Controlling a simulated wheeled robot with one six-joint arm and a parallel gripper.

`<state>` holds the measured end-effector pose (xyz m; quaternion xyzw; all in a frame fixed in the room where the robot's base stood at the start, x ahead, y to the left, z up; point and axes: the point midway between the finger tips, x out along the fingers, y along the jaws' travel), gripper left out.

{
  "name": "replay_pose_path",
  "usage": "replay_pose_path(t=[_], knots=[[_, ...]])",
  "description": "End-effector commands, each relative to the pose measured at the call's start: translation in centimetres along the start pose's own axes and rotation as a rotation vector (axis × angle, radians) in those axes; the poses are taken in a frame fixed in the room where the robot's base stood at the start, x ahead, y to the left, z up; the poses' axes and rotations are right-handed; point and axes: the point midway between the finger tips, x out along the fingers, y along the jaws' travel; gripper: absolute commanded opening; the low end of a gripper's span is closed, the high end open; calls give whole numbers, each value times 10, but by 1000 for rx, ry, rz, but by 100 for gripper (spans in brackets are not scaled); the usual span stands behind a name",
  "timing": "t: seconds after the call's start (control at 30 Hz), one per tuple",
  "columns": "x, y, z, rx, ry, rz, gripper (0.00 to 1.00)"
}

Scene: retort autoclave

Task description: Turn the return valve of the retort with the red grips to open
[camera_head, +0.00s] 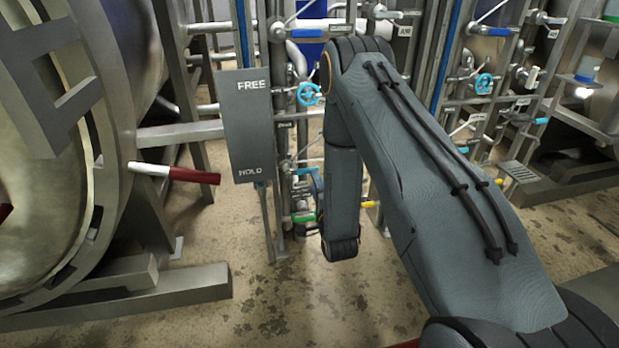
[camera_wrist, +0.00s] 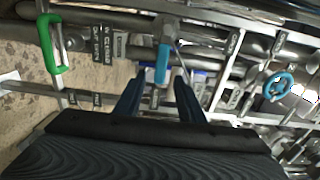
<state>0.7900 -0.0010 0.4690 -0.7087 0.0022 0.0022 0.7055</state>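The retort (camera_head: 98,90) with red grips stands at the left of the head view. A white and dark-red grip (camera_head: 195,175) sticks out from its door. In the wrist view my gripper (camera_wrist: 160,88) is open, its two dark blue fingers apart. A light blue valve handle (camera_wrist: 163,64) on a pipe lies just beyond and between the fingertips, and I see no clear contact. I cannot tell from its small labels whether this is the return valve. In the head view my arm hides most of my gripper.
A green handle (camera_wrist: 48,42) is left of my gripper; a blue handwheel (camera_wrist: 278,86) is to the right. Pipes crowd around. A grey FREE/HOLD plate (camera_head: 249,125) stands between retort and pipework. The second pipe rack (camera_head: 505,100) is right. Bare floor (camera_head: 290,300) lies in front.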

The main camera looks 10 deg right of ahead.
Motion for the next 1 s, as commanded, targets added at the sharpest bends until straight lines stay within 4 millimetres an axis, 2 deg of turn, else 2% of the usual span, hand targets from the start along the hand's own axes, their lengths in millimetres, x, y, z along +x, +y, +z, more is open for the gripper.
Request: replay_pose_path(t=[0.13,0.5,0.7,0.93,1.0], knots=[[14,0,0,8,0,-11,36],[66,0,0,5,0,-9,36],[76,-1,0,5,0,-6,36],[77,-1,0,5,0,-6,36],[76,-1,0,5,0,-6,24]])
